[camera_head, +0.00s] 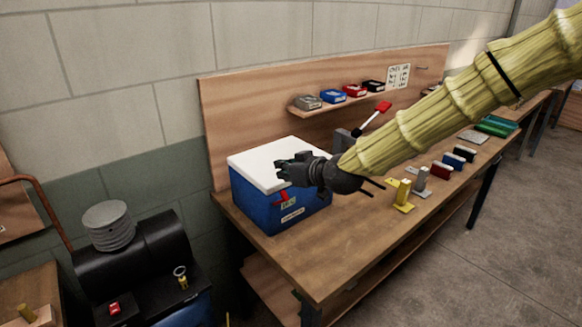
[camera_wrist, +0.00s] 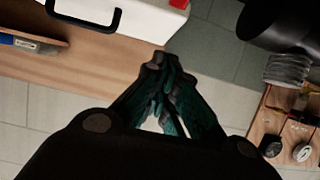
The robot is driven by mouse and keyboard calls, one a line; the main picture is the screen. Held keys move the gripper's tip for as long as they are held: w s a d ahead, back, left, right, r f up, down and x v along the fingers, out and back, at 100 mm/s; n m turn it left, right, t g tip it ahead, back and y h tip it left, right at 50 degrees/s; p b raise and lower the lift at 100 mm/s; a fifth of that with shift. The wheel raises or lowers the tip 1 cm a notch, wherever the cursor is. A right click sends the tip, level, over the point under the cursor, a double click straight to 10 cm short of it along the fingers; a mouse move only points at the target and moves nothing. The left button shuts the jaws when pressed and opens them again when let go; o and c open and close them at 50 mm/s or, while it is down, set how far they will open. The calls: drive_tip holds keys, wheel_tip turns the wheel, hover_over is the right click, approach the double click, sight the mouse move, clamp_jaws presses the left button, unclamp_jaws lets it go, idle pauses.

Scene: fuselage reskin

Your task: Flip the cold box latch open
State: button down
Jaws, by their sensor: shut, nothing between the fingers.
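The cold box (camera_head: 255,207) is a blue box with a white lid (camera_head: 262,158), standing on the left end of the wooden workbench. A red latch (camera_head: 280,197) shows on its front face, just above a small label. My gripper (camera_head: 280,170) is shut and empty, its dark fingers in front of the lid, above the latch; I cannot tell whether it touches the box. In the wrist view the fingertips (camera_wrist: 160,62) are together, below a white surface (camera_wrist: 140,22) that looks like the lid, with a black handle (camera_wrist: 88,20) and a red part (camera_wrist: 180,4) at the top edge.
A shelf (camera_head: 320,107) with several small boxes hangs behind the bench. Yellow and grey brackets (camera_head: 404,196) and several small coloured blocks (camera_head: 453,160) stand to the right. A black tank-like machine (camera_head: 135,262) stands left of the bench. Bare bench top lies in front of the box.

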sight(281, 182)
drive_tip(key=f, duration=0.1)
drive_tip(key=w+a+f+p, duration=0.1)
drive_tip(key=f+p, duration=0.1)
drive_tip(key=shift+w+a+f, duration=0.1)
drive_tip(key=shift+w+a, duration=0.05)
drive_tip(key=shift+w, duration=0.15)
drive_tip(key=shift+s+d+f+p, duration=0.3)
drive_tip(key=shift+s+f+p, duration=0.15)
drive_tip(key=shift+f, duration=0.25)
